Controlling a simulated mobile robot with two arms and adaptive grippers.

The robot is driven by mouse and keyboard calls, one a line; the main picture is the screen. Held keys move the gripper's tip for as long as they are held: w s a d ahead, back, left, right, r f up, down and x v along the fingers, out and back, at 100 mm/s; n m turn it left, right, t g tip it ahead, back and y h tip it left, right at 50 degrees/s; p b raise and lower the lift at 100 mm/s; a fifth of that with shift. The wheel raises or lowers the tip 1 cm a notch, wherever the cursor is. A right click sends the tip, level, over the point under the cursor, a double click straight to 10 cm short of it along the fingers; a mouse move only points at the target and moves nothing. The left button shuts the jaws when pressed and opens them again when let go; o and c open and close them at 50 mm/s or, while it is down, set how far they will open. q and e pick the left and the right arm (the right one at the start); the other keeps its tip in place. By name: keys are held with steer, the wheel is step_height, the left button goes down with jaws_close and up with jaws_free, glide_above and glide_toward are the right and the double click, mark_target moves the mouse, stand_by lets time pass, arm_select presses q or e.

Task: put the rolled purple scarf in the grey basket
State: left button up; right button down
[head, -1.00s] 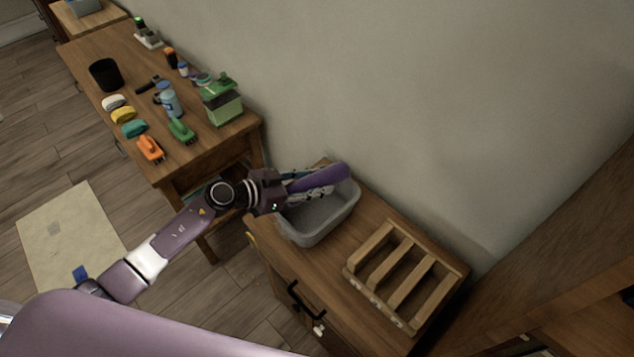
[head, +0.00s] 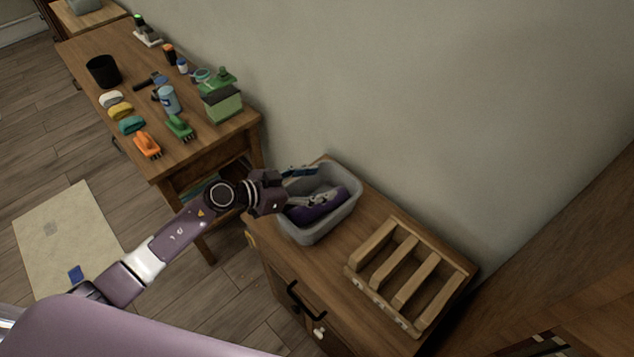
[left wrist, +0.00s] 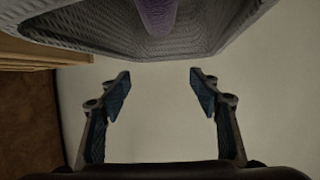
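The rolled purple scarf (head: 318,211) lies inside the grey basket (head: 349,212), low between its walls. My left gripper (head: 308,184) is over the basket's left part, with its fingers spread and nothing between them. One finger partly covers the scarf in the head view. In the left wrist view the open fingers (left wrist: 159,82) stand apart, and the basket's woven wall (left wrist: 100,40) and the end of the scarf (left wrist: 157,15) show above them, clear of the fingertips. My right gripper is not in view.
The basket stands on a wooden cabinet (head: 283,262) against the wall, beside a slatted wooden rack (head: 410,275). A wooden table (head: 190,150) at the left holds brushes, rolled cloths, a black cup (head: 103,72) and a green-lidded box (head: 222,105).

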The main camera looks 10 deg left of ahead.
arm_select(q)
steer(key=shift+a, duration=0.1)
steer(key=shift+v, duration=5.95)
